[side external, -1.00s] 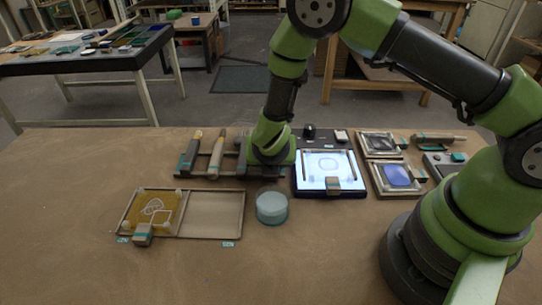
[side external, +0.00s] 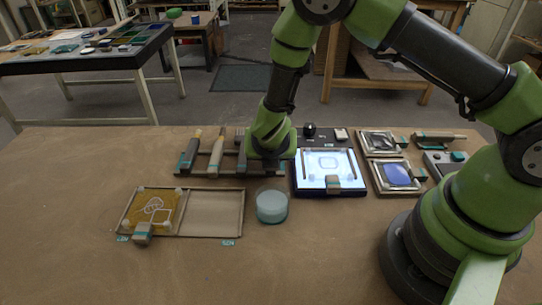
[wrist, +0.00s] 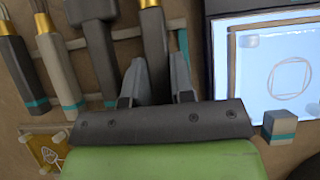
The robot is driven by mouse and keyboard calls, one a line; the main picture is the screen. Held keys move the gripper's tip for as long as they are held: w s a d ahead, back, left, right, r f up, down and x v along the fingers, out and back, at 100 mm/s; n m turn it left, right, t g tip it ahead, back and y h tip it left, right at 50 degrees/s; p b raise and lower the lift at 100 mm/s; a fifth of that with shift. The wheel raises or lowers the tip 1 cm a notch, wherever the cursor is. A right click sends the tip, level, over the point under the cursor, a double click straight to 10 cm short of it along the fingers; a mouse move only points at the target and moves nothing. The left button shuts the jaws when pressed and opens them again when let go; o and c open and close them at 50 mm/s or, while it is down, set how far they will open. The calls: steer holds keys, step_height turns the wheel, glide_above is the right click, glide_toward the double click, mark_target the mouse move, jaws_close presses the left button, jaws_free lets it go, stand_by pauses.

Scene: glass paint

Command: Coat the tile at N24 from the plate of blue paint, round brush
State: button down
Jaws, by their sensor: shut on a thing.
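My gripper (wrist: 156,85) is at the brush rack, shut on a dark-handled brush (wrist: 154,40) with a gold ferrule. The side view hides its fingers behind my wrist. I cannot tell if the brush still touches the rack (side external: 200,174). A blue patch (side external: 398,175) lies in a framed plate at the right. A lit panel (side external: 330,190) carries a pale tile (side external: 330,163) with a drawn outline; the wrist view shows a circle with a square inside it (wrist: 291,77). The tray's (side external: 243,212) left half holds a yellow tile (side external: 140,210); its right half is bare. The label (side external: 228,242) is too small to read surely.
Another framed plate (side external: 378,142) is behind the blue one. The front of the table is clear.

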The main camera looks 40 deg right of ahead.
steer(key=shift+r, duration=2.85)
stand_by(1.5)
steer(key=d, duration=0.2)
steer(key=d+r+m+g, duration=0.1)
steer(key=d, duration=0.1)
steer(key=s+d+m+g, duration=0.1)
steer(key=d, duration=0.1)
steer(key=shift+r, duration=0.2)
steer(key=s+d+r+m+g+y, duration=0.35)
steer(key=s+d+m+g, duration=0.2)
steer(key=s+d, duration=0.5)
steer(key=s+a+r+m+g+y, duration=0.3)
steer(key=s+r+m+y, duration=0.15)
steer(key=y, duration=0.25)
steer(key=shift+n+t, duration=0.25)
steer(key=shift+n, duration=0.25)
steer(key=shift+s+a+f, duration=0.1)
steer(key=shift+s+f, duration=0.05)
steer(key=shift+f, duration=2.65)
steer(key=shift+f, duration=0.4)
